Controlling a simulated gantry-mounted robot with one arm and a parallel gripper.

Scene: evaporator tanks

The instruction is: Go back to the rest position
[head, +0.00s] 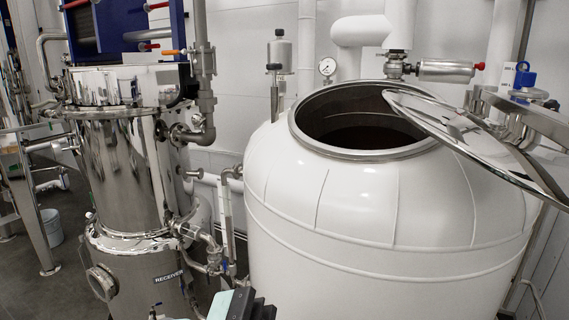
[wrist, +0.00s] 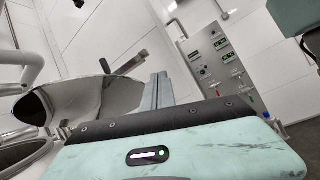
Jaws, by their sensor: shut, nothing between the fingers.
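In the wrist view my gripper (wrist: 157,90) shows as two grey fingers close together beyond my teal and black wrist housing. The fingers are shut with nothing between them. They point up and away in front of a white wall, and they touch nothing that I can see. In the head view only a teal and black part of my arm shows at the bottom edge, left of the white tank (head: 375,255); the fingers cannot be made out there.
The white tank's round hatch is open, its shiny lid (head: 470,140) tilted to the right. A steel receiver vessel (head: 125,180) with pipes and valves stands left. A pressure gauge (head: 327,67) sits behind the tank. The wrist view shows a control panel (wrist: 213,60) right of the fingers.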

